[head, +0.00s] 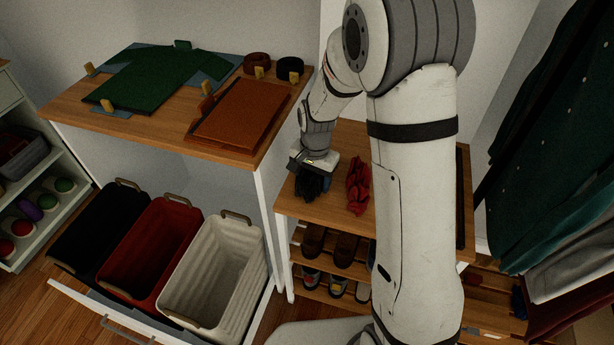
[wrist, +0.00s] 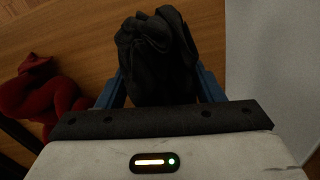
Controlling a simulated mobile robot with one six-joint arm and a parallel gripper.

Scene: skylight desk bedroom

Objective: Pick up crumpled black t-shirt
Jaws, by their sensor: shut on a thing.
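The crumpled black t-shirt (wrist: 158,62) is bunched between the two blue fingers of my gripper (wrist: 160,92) in the wrist view. My gripper is shut on it. In the head view the black t-shirt (head: 308,188) shows as a dark bundle under my gripper (head: 310,172), over the left part of the wooden shelf-rack top (head: 340,140). I cannot tell whether the cloth still touches the wood. The fingertips are mostly hidden by the cloth and the gripper body.
A crumpled red cloth (head: 357,186) lies just right of the black one. Black (head: 98,232), red (head: 150,250) and white (head: 215,265) bins stand in a drawer at lower left. A higher wooden counter (head: 160,140) holds a green t-shirt (head: 150,80). Clothes (head: 560,150) hang at right.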

